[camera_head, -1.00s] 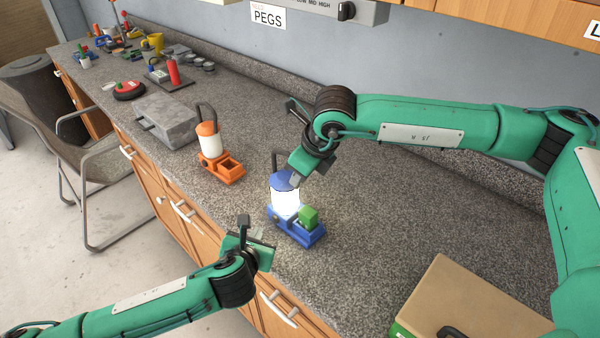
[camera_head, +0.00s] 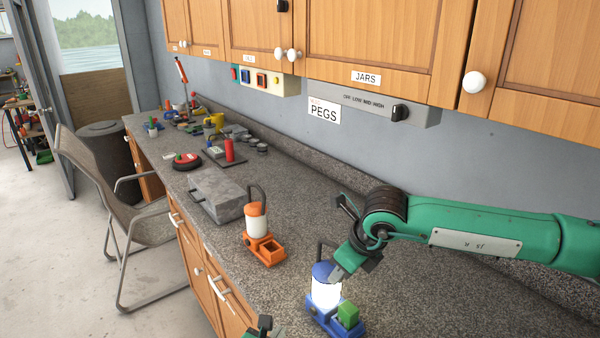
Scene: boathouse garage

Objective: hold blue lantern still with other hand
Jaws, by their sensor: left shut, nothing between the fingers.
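The blue lantern (camera_head: 324,290) stands upright on the counter, its white body glowing, with a dark handle on top. A green block (camera_head: 348,313) sits in its blue base. My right gripper (camera_head: 343,268) is at the lantern's blue cap, from the right; it overlaps the cap in the picture, and I cannot tell whether its fingers are closed on it. My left gripper (camera_head: 265,327) is only partly in view at the bottom edge, shut and empty, left of the lantern and apart from it.
An orange lantern (camera_head: 256,222) stands left of the blue one. Behind it are a grey metal box (camera_head: 216,193), a red cylinder (camera_head: 229,150) and several small items. A chair (camera_head: 105,190) stands by the counter (camera_head: 430,300). Cabinets (camera_head: 385,40) hang above.

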